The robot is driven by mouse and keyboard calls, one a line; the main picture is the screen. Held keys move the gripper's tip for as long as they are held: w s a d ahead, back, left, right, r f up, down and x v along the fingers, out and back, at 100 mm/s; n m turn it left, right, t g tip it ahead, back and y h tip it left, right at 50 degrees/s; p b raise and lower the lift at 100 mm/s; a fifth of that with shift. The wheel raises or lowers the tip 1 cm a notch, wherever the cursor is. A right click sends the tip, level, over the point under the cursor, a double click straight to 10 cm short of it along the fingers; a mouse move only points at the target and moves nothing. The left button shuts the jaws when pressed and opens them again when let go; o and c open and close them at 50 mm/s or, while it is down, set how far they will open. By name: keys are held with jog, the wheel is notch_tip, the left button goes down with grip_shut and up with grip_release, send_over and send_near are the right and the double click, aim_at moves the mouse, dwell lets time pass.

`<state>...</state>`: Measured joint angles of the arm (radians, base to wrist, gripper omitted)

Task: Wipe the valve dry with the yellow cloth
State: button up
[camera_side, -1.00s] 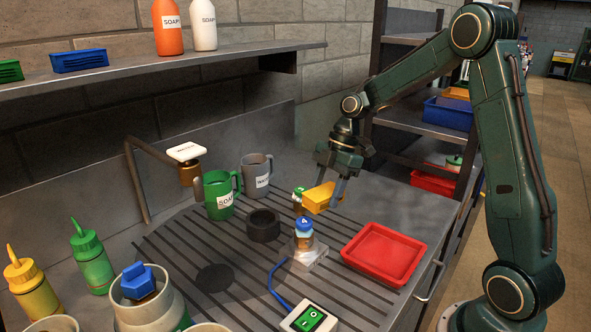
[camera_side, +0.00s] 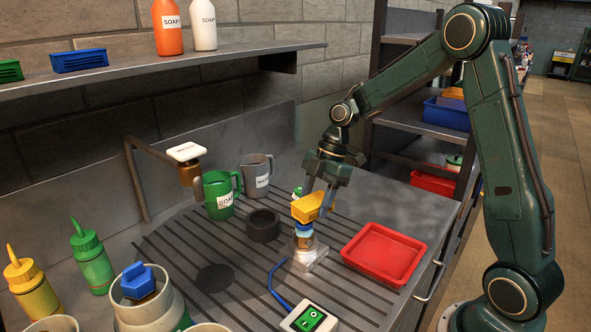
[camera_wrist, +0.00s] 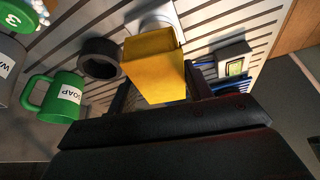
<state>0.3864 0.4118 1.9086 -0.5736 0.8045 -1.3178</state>
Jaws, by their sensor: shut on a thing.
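The yellow cloth (camera_side: 306,208), a folded block, is held in my gripper (camera_side: 320,203), which is shut on it. In the wrist view the cloth (camera_wrist: 155,72) fills the space ahead of the fingers. A small brown piece with a blue top (camera_side: 303,241), which looks like the valve, stands upright on a pale metal block (camera_side: 310,259). The cloth is right over its blue top and hides part of it; I cannot tell whether they touch. In the wrist view the cloth hides this piece.
A red tray (camera_side: 384,254) lies to the right. A black ring (camera_side: 263,226), a green mug (camera_side: 219,195) and a grey mug (camera_side: 257,175) stand to the left. A blue cable runs from the block to a display box (camera_side: 309,319). A green-topped piece (camera_wrist: 12,17) is nearby.

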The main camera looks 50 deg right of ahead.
jog(key=shift+f, duration=0.6)
dwell(0.8)
jog(key=shift+d, duration=0.25)
jog(key=shift+s+d+r, duration=0.1)
jog(key=shift+s+d, duration=0.1)
jog(key=shift+d, duration=0.4)
jog(key=shift+a, duration=0.25)
jog(key=shift+w+a, duration=0.2)
jog(key=shift+a, duration=0.35)
jog(key=shift+d, duration=0.15)
jog(key=shift+s+d+f, duration=0.15)
jog(key=shift+d, duration=0.2)
jog(key=shift+s+d+f, duration=0.1)
jog(key=shift+d, duration=0.25)
jog(key=shift+c, duration=0.5)
